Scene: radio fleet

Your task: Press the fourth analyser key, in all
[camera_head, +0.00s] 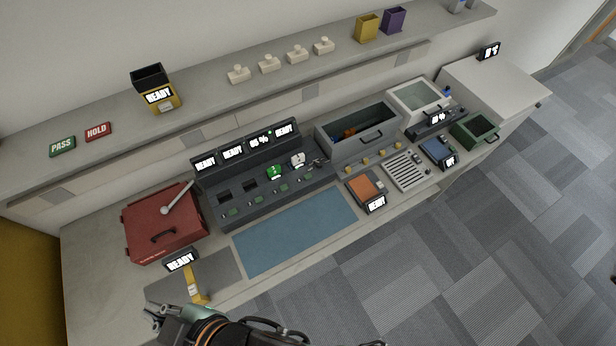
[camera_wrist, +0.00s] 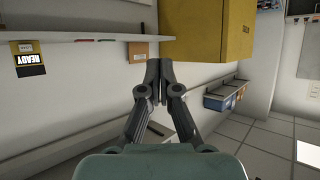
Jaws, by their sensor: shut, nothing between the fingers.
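A dark console (camera_head: 215,197) stands at the back middle of the bench in the head view. It has a row of lit screens (camera_head: 233,153), one showing a percentage and the others READY. Small green keys (camera_head: 256,201) run along its front. A green unit (camera_head: 275,172) and a white unit (camera_head: 298,160) stand in two of its bays. No label names the analyser, so I cannot tell which device it is. My gripper (camera_head: 153,316) is at the front left, well apart from the console. In the wrist view my gripper (camera_wrist: 158,82) is shut and empty.
A red case (camera_head: 145,225) with a handle sits left of the console. A blue mat (camera_head: 290,235) lies clear in front. A yellow item (camera_head: 195,287) and a READY screen (camera_head: 181,260) are near my gripper. An orange device (camera_head: 363,190) and grey bin (camera_head: 345,145) stand right.

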